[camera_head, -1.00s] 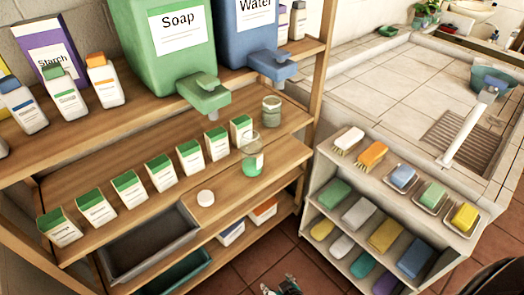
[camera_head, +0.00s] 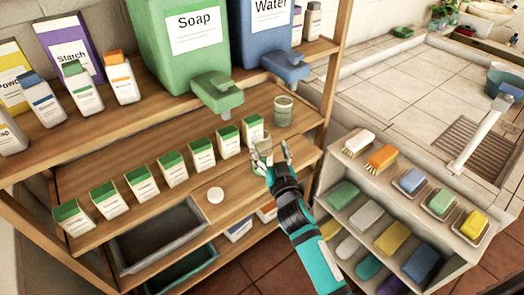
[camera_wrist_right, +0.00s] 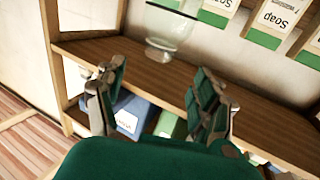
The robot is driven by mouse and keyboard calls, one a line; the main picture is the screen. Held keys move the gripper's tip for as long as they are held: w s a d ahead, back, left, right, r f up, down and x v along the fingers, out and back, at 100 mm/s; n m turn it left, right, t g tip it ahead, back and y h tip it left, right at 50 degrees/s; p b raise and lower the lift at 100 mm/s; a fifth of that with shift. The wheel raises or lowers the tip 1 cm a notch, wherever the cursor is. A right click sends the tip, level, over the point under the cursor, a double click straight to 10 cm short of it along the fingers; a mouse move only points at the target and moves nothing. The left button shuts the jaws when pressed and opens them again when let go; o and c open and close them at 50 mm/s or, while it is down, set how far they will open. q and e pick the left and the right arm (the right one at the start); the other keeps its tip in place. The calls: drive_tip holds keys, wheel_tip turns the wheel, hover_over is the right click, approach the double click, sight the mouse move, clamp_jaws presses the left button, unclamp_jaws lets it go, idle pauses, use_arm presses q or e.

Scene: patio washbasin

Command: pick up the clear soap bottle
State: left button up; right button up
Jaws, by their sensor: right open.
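The clear soap bottle (camera_head: 262,151) stands on the middle wooden shelf near its right end, upright and open-topped. In the wrist view its lower part and base (camera_wrist_right: 163,30) show at the top, ahead of the fingers. My right gripper (camera_head: 278,160) is just in front and to the right of the bottle, with its fingers spread and partly over it in the head view. In the wrist view the right gripper (camera_wrist_right: 155,92) is open with nothing between its fingers. My left gripper does not show.
Several green-topped soap boxes (camera_head: 173,170) line the shelf to the left. A round jar (camera_head: 283,111) stands behind the bottle. A white cap (camera_head: 215,195) lies in front. The green soap dispenser's tap (camera_head: 217,95) overhangs the shelf. A white rack (camera_head: 340,165) stands at right.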

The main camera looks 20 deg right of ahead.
sight(264, 136)
drive_tip(key=w, duration=0.9)
drive_tip(key=shift+d+f+p, duration=0.3)
drive_tip(key=shift+p, duration=0.1)
drive_tip(key=shift+s, duration=0.1)
drive_tip(key=shift+c, duration=1)
clamp_jaws()
